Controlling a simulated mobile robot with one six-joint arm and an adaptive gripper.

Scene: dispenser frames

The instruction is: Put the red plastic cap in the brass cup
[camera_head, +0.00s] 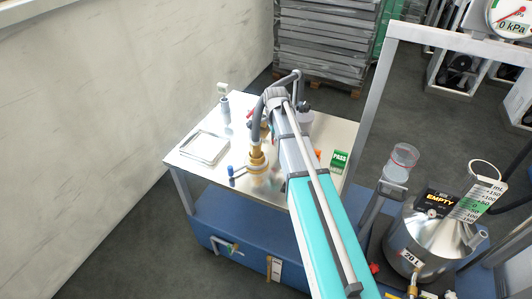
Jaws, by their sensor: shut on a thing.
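My arm reaches over the steel-topped table (213,127) from the lower right. My gripper (257,136) hangs down at its far end, small and partly hidden by my own arm. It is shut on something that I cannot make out. A brass-coloured body (257,160) stands directly below the gripper; I cannot tell whether it is the brass cup, or whether the gripper touches it. A small red piece (249,114) shows beside the gripper, and an orange-red piece (317,154) shows right of my arm. I cannot tell whether either is the red plastic cap.
A shallow tray (187,145) lies at the table's left. A blue knob (230,170) is near the front edge. A green PASS sign (340,160) stands right of my arm. A steel vessel marked EMPTY (421,250) stands at the right. A wall borders the left.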

